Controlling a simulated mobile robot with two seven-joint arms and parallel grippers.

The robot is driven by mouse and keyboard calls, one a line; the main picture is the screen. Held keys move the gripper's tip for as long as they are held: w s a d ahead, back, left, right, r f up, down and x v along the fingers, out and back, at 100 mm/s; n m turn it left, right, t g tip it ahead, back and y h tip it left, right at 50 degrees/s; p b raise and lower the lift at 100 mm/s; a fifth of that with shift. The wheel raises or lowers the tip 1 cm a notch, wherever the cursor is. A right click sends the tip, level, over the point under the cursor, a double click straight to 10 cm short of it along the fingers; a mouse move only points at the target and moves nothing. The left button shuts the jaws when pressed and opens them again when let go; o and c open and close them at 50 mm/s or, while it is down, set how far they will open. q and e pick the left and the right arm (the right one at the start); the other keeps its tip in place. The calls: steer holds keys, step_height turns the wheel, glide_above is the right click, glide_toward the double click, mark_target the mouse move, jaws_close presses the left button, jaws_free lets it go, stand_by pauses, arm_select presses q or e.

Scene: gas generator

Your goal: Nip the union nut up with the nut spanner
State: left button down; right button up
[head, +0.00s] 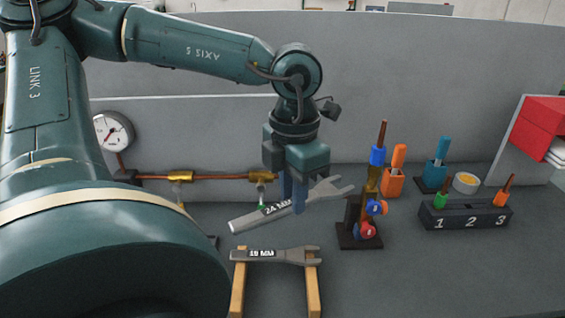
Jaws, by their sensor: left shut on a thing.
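My left gripper (293,196) is shut on a grey open-ended spanner marked 24 MM (248,219). It holds this spanner above the bench, tilted, with the open jaw (334,190) up and to the right. A second spanner, marked 19 MM (283,256), lies across two wooden rests (313,290) in front. A copper pipe (220,178) runs along the back left, with a brass fitting (180,177) on it and another brass fitting (260,177) at its right end. I cannot tell which fitting is the union nut. The held spanner is apart from both. My right gripper is out of view.
A pressure gauge (113,131) stands at the left. A dark stand with blue and red knobs (360,236) is just right of the held spanner. Orange (393,184) and blue (434,177) holders, a tape roll (466,182) and a numbered block (467,216) stand further right. The front right bench is clear.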

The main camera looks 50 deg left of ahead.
mark_target(333, 186)
arm_select(q)
steer(key=shift+w+d+b, duration=0.25)
steer(key=shift+w+b, duration=0.05)
steer(key=shift+w, duration=1)
steer(key=shift+w+d+b, duration=0.25)
steer(key=shift+w+b, duration=0.05)
steer(key=shift+w, duration=0.95)
steer(key=shift+w, duration=0.15)
steer(key=shift+w+d+b, duration=0.15)
steer(key=shift+w+b, duration=0.1)
steer(key=shift+w, duration=0.45)
steer(key=shift+w+d+b, duration=0.15)
steer(key=shift+w+b, duration=0.05)
steer(key=shift+w, duration=0.5)
steer(key=shift+w, duration=0.1)
steer(key=w+a+m+p, duration=0.1)
steer(key=w+a+m, duration=0.2)
steer(key=a+m, duration=0.2)
steer(key=shift+a+m, duration=0.3)
steer(key=shift+m, duration=0.8)
steer(key=shift+s+a, duration=0.1)
steer(key=shift+n, duration=0.4)
steer(key=shift+s+a, duration=1.9)
